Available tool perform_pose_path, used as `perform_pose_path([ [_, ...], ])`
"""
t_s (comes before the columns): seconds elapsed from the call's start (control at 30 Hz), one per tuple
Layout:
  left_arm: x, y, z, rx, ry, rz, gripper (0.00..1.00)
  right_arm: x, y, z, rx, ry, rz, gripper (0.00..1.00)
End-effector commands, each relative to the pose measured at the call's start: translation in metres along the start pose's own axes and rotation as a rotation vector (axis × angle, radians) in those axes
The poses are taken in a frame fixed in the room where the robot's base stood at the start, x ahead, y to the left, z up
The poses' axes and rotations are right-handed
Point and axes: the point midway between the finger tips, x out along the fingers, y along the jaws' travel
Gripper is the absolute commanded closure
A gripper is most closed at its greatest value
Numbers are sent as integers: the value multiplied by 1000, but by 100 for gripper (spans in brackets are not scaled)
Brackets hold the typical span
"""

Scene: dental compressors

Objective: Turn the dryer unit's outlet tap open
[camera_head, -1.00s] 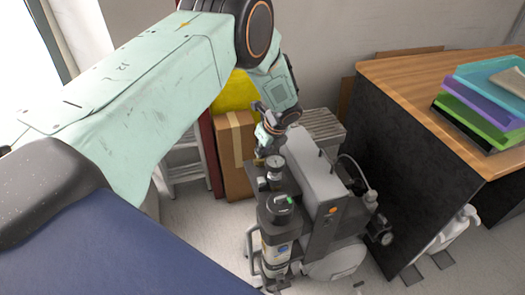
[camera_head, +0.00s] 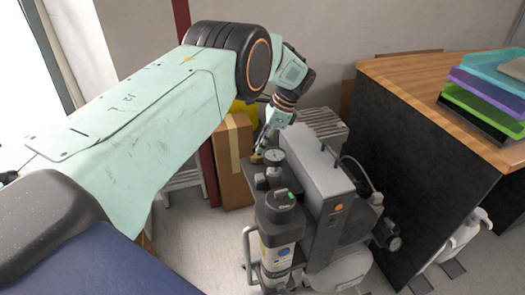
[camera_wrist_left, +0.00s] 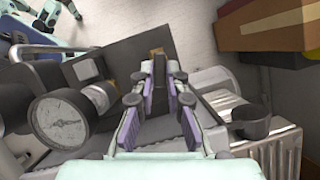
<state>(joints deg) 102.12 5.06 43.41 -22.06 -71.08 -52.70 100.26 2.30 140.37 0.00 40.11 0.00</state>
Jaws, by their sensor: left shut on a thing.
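The dryer unit (camera_head: 279,232) is a dark canister with a green mark on top, beside the grey compressor housing (camera_head: 316,168). Behind it, a small brass tap (camera_head: 256,158) sits near a round white-faced gauge (camera_head: 274,156). My left gripper (camera_head: 262,148) reaches down to the tap from the upper right, its fingers shut on the tap's handle. In the left wrist view the fingers (camera_wrist_left: 160,78) are close together, with a brass bit (camera_wrist_left: 157,51) just beyond; they mostly hide the handle. The gauge (camera_wrist_left: 59,119) is at left there. My right gripper is out of view.
A cardboard box (camera_head: 233,160) stands behind the tap. A dark-sided wooden desk (camera_head: 420,150) with stacked coloured trays (camera_head: 490,90) stands at right, close to the compressor. A metal handle rail (camera_head: 249,250) rises beside the canister. Some floor shows at left.

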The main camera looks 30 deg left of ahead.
Motion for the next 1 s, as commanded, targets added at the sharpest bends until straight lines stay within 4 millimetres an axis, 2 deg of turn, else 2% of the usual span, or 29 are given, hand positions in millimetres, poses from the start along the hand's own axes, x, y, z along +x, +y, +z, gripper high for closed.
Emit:
perform_pose_path([
  [0.03,2,-3,-1,-38,2,7,100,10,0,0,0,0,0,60],
  [0.1,1,-4,-1,-86,3,26,100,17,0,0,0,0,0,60],
  [0.4,0,-5,1,-231,1,87,100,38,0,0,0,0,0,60],
  [1.0,-3,-5,2,-291,2,112,100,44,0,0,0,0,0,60],
])
